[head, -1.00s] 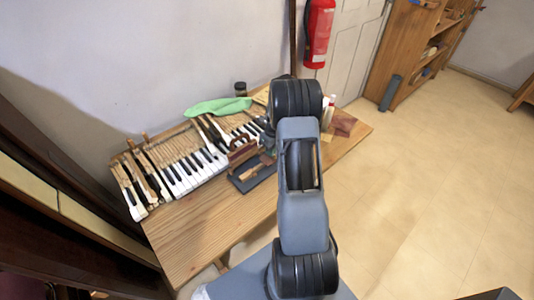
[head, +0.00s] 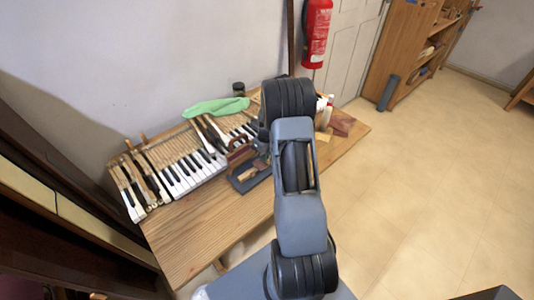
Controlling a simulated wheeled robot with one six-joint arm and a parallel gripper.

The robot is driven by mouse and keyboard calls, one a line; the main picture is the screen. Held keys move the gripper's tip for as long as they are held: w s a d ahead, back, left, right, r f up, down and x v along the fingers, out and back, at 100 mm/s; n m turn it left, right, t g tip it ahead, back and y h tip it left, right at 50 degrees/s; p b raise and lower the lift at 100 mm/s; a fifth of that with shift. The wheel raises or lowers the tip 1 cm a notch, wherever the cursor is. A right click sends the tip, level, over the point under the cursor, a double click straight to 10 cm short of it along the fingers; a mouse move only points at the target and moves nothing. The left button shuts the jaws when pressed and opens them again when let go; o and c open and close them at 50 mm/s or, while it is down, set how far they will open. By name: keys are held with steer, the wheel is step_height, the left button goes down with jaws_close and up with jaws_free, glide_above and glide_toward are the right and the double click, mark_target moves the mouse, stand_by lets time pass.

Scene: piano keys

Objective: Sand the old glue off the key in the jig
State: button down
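The jig (head: 240,186) is a dark grey tray-like base on the front middle of the table, just left of my arm. A light wooden piece (head: 247,174), perhaps the key, lies in it; its glue is too small to make out. A reddish-brown part (head: 238,153) stands at the jig's back edge. My arm rises through the middle of the head view and covers the table right of the jig. My gripper is hidden behind the arm, so I cannot see its fingers or whether it holds anything.
A keyboard (head: 190,172) with loose keys spans the table's left and back. A green cloth (head: 215,107) and a dark jar (head: 239,89) lie behind it. A dark red sheet (head: 341,125) and a white bottle (head: 328,102) are at the right. The table's front (head: 195,235) is bare.

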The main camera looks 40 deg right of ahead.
mark_target(248, 172)
steer(key=shift+s+a+p, duration=0.15)
steer(key=shift+a+p, duration=0.1)
steer(key=shift+a, duration=1.05)
steer(key=shift+s+a+p, duration=0.15)
steer(key=shift+a+p, duration=0.05)
steer(key=shift+a, duration=1.05)
steer(key=shift+s+a+f, duration=0.1)
steer(key=shift+s+a, duration=0.05)
steer(key=shift+a, duration=0.55)
steer(key=shift+s+a, duration=0.1)
steer(key=shift+a, duration=0.65)
steer(key=shift+s, duration=0.1)
step_height(248, 172, up, 6)
steer(key=p, duration=0.5)
steer(key=shift+w, duration=0.2)
step_height(248, 172, up, 3)
steer(key=p, duration=0.3)
